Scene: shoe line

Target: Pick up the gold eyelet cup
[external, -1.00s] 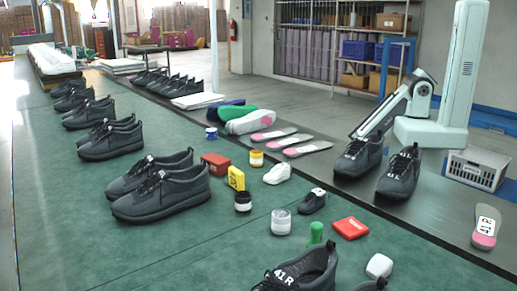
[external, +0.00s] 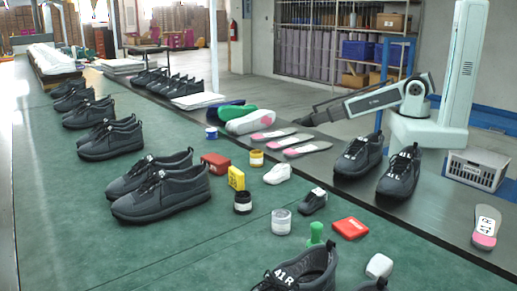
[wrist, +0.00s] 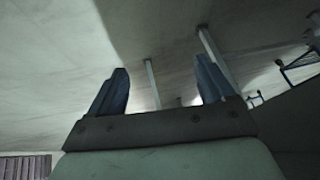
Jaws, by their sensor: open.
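A small gold-yellow cup (external: 256,158) with a pale label stands upright on the green mat in the middle of the external view; I take it as the gold eyelet cup. My gripper (external: 306,120) is at the end of my outstretched arm, above and to the right of the cup and well apart from it. In the wrist view my gripper (wrist: 160,84) has its two dark fingers spread wide with nothing between them. The cup does not show in the wrist view.
Close to the cup are a red box (external: 216,164), a yellow box (external: 237,178), a white shoe-shaped item (external: 277,174) and a blue cup (external: 211,133). A dark jar (external: 243,202) and a grey jar (external: 281,222) stand nearer. Insoles (external: 307,147) lie behind; dark shoes (external: 160,190) stand left.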

